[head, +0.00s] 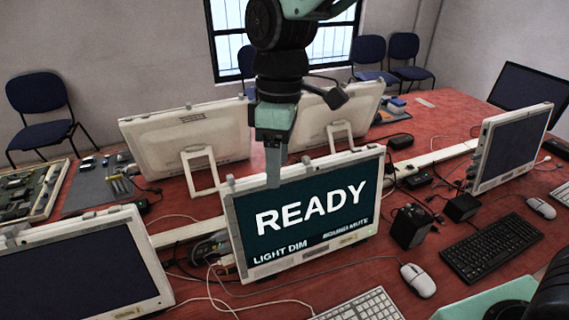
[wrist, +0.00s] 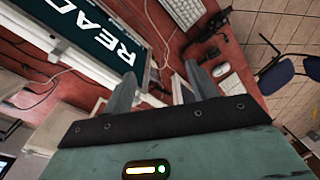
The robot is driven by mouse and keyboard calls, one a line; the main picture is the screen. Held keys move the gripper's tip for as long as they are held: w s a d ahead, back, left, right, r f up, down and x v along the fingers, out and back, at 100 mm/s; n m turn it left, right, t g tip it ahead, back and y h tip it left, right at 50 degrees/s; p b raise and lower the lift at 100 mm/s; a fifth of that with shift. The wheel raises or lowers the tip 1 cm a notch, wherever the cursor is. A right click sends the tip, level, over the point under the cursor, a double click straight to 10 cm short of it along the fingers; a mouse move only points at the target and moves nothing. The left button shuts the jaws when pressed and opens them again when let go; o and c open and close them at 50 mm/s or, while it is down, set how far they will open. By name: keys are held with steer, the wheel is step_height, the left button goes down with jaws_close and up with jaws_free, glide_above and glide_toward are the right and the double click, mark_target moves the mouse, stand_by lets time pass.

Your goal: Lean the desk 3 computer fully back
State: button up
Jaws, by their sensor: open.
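A computer with a pale frame (head: 305,215) stands on the red table, its screen reading "READY", "LIGHT DIM" and "SOUND MUTE". It looks close to upright. No desk number shows on it. It also shows in the wrist view (wrist: 100,40) at the upper left. My gripper (head: 273,180) hangs at this computer's upper left, one finger overlapping its top edge in the head view. In the wrist view my gripper (wrist: 160,76) has its fingers apart with nothing held. I cannot tell whether a finger touches the frame. The computer's rear stand is hidden.
A dark-screened computer (head: 85,270) stands at lower left, another (head: 508,148) at right. Two more (head: 185,140) (head: 338,115) face away behind. A black box (head: 410,228), a mouse (head: 418,280), keyboards (head: 490,247) and loose cables crowd the table.

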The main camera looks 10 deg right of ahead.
mark_target(282, 170)
steer(key=w+d+r+n+g+h+p, duration=0.1)
steer(key=w+d+n+p, duration=0.15)
steer(key=w, duration=0.65)
steer(key=w+d+r+n+p, duration=0.1)
steer(key=w+n, duration=0.3)
steer(key=w, duration=0.4)
steer(key=p+x, duration=0.2)
steer(key=x, duration=0.6)
steer(key=p+x, duration=0.3)
steer(key=x, duration=0.6)
steer(key=shift+w+f, duration=0.1)
steer(key=shift+w, duration=0.1)
jaws_close()
steer(key=w+b, duration=0.1)
steer(key=w, duration=0.1)
steer(key=w+f+b, duration=0.1)
steer(key=w+b, duration=0.1)
steer(key=shift+w+a+f, duration=0.15)
steer(key=shift+w+a, duration=0.1)
steer(key=shift+w, duration=0.05)
